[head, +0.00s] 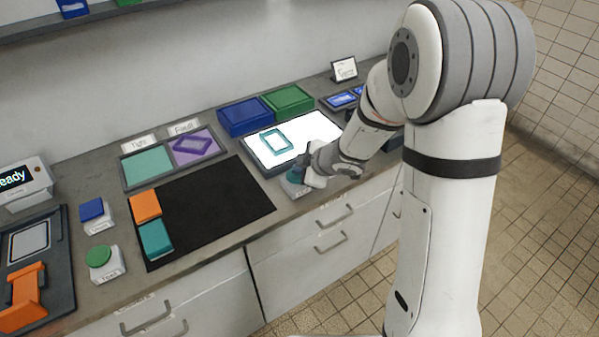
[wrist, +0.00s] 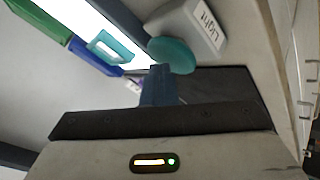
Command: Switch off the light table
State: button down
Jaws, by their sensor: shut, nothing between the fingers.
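The light table (head: 312,130) glows bright white on the counter, with a teal rectangular frame (head: 268,145) lying on it. The lit panel (wrist: 88,18) and the frame (wrist: 118,52) also show in the wrist view. A grey switch box labelled "Light" (wrist: 200,22) with a round teal button (wrist: 172,56) stands at the table's front edge; the head view shows this box (head: 291,187) partly hidden by my gripper. My gripper (head: 303,172) is shut and empty, its tips (wrist: 158,72) close by the teal button. I cannot tell whether they touch it.
A black mat (head: 215,210) with orange (head: 145,206) and teal (head: 155,238) pieces lies to the left. Blue (head: 245,116) and green (head: 289,101) bins stand behind the light table. Blue-topped (head: 93,210) and green-topped (head: 99,257) button boxes stand further left.

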jog(key=shift+f, duration=0.35)
dwell(0.3)
jog(key=shift+r+p, duration=0.65)
jog(key=shift+r, duration=0.15)
notch_tip(320, 180, up, 6)
jog(key=p, duration=0.6)
